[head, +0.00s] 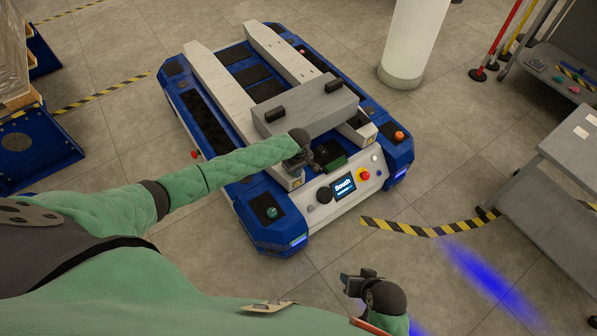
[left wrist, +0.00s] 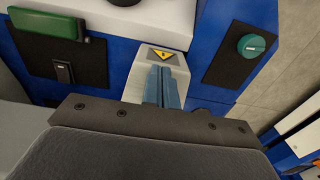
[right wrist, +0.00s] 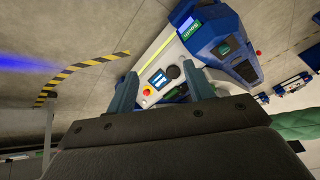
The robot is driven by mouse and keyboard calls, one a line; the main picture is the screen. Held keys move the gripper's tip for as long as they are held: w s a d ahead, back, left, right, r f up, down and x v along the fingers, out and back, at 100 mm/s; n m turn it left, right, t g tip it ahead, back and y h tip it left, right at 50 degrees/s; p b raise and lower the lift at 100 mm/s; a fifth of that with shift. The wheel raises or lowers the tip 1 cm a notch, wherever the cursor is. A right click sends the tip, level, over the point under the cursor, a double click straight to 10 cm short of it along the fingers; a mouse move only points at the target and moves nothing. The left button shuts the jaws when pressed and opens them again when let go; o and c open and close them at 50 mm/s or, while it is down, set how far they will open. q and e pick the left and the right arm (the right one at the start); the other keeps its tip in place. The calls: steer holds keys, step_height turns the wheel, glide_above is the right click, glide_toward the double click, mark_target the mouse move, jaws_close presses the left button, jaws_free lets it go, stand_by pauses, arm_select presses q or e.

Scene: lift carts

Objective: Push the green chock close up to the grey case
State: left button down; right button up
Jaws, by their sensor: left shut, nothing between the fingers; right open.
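The green chock (head: 332,160) lies on a dark panel between the cart's two pale beams, near the front. It also shows at the upper left of the left wrist view (left wrist: 45,23). The grey case (head: 310,108), with two black handles on top, lies across the beams behind the chock; a gap shows between them. My left gripper (head: 301,168) is shut and empty, over the end of the near beam, beside the chock and apart from it. Its fingers (left wrist: 163,86) show together in the left wrist view. My right gripper (right wrist: 162,88) is open and empty, away from the cart.
The blue and white cart (head: 180,95) has a front panel with a screen (head: 343,186), a red button (head: 364,174) and a black knob (head: 323,196). A green knob (head: 271,212) sits at its near corner. A white pillar (head: 412,45) stands behind; a grey table (head: 570,150) is right.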

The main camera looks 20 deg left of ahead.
arm_select(q)
steer(key=p, duration=0.2)
steer(key=a+p, duration=0.1)
steer(key=p, duration=0.1)
steer(key=shift+w+a+r, duration=0.1)
steer(key=shift+w+a, duration=0.1)
steer(key=shift+w, duration=0.15)
steer(key=shift+w+a+p, duration=0.35)
steer(key=shift+w+a, duration=0.1)
steer(key=shift+a, duration=0.25)
steer(key=shift+w+a+f, duration=0.2)
steer(key=shift+a+f, duration=0.05)
steer(key=shift+f, duration=0.05)
arm_select(e)
steer(key=s+d+r+g, duration=0.1)
steer(key=d+r, duration=0.1)
steer(key=r, duration=0.5)
steer(key=s+d+r+g+h, duration=0.1)
steer(key=s+d+r, duration=0.1)
steer(key=r, duration=0.5)
steer(key=shift+d+r, duration=0.25)
steer(key=shift+d, duration=0.25)
steer(key=shift+s+r, duration=0.1)
steer(key=shift+s, duration=0.05)
